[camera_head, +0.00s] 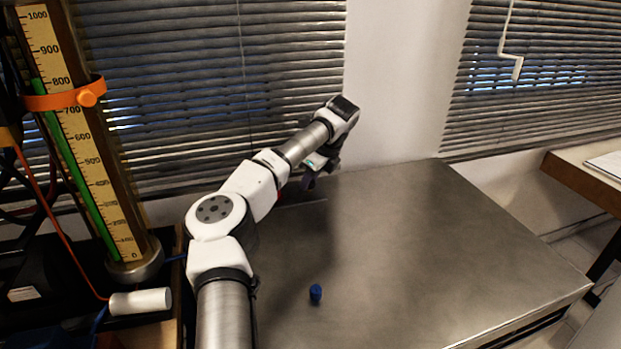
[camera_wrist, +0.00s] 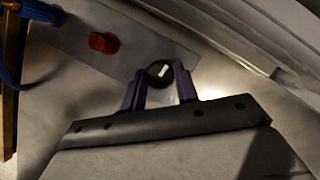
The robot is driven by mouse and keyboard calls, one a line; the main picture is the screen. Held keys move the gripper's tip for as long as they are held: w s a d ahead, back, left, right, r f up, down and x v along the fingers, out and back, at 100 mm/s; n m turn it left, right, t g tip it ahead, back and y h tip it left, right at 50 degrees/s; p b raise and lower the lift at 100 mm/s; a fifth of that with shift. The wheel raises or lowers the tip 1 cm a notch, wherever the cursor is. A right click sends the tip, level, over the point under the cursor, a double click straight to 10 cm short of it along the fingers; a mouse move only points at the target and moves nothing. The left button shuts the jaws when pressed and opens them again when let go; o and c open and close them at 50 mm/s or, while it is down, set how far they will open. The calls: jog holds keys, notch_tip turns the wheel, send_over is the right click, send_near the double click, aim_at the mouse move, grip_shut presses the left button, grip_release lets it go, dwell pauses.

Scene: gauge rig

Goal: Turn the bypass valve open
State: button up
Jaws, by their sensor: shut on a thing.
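In the wrist view, a round black knob (camera_wrist: 154,68) with a white bar mark sits at the end of a grey plate (camera_wrist: 70,36). My gripper (camera_wrist: 161,76) has its two purple fingers on either side of this knob and is shut on it. A red knob (camera_wrist: 104,42) stands on the same plate, to the left and apart from the fingers. No label shows which knob is the bypass valve. In the head view, my gripper (camera_head: 310,180) is low at the far left part of the metal table, and the knob it holds is hidden.
A tall gauge (camera_head: 75,140) with a green column and an orange clamp (camera_head: 64,98) stands left of my arm. A white cylinder (camera_head: 140,301) lies near its base. A small blue piece (camera_head: 316,293) stands on the table (camera_head: 450,250), whose right side is clear. Window blinds are behind.

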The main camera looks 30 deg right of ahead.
jog(key=shift+w+r+n+y, duration=0.1)
jog(key=shift+n+y, duration=0.2)
jog(key=shift+n, duration=0.4)
jog(key=o, duration=1)
jog(key=shift+c, duration=0.2)
jog(key=b+v, duration=0.1)
jog(key=v, duration=1.2)
jog(key=shift+r, duration=0.4)
jog(key=shift+d, duration=0.1)
